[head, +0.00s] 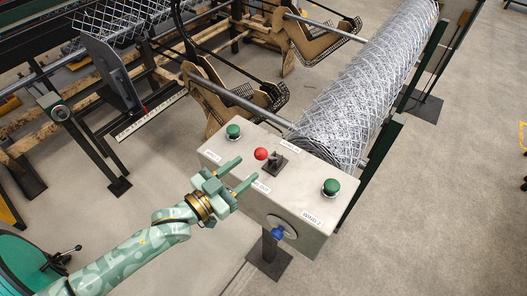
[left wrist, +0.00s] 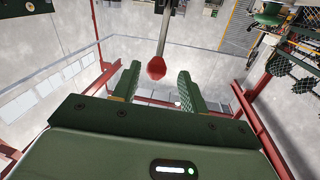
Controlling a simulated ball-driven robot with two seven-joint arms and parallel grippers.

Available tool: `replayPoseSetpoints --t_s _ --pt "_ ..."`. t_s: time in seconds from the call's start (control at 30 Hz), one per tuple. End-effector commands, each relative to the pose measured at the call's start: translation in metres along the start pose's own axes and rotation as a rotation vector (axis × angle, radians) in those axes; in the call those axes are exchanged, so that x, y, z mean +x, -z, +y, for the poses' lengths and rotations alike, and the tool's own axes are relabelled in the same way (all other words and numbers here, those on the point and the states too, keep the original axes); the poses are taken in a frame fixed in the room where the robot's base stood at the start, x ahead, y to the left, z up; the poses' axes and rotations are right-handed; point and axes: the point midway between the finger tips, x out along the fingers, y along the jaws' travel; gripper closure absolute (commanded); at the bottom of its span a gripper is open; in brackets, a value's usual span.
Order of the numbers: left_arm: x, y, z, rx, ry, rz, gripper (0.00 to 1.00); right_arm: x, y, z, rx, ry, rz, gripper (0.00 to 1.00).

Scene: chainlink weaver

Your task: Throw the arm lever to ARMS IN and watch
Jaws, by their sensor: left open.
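The arm lever has a red ball knob (head: 261,154) and stands in a dark slotted bracket (head: 275,163) on top of the grey control box (head: 235,155). The knob leans toward the left side of the bracket. My left gripper (head: 248,170) is open and empty, its two fingers reaching over the box just short of the knob. In the left wrist view the red knob (left wrist: 156,67) and its rod lie in line with the gap between the fingers, apart from both. Small labels stand near the lever, too small to read. My right gripper is not in view.
Green buttons (head: 233,131) (head: 330,187) sit on the box on either side of the lever. A blue knob (head: 277,233) is on its front face, near a "WIND" label (head: 312,218). A wire mesh roll (head: 370,80) lies behind.

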Motion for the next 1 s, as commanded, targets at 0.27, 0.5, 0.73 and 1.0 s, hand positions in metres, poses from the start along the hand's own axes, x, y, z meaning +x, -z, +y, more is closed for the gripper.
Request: replayPoseSetpoints --t_s 0.27,0.5,0.73,1.0 --pt "0.06 0.0 0.0 0.0 0.0 0.0 0.57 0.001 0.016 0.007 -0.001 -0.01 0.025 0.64" --pt "0.078 -0.001 -0.001 0.001 0.001 -0.002 0.57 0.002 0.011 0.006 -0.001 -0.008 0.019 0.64" --pt "0.079 -0.001 0.0 0.0 0.001 -0.002 0.57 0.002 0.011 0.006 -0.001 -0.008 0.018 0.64" --pt "0.079 0.0 -0.001 0.0 0.001 -0.001 1.0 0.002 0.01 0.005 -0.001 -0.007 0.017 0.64"
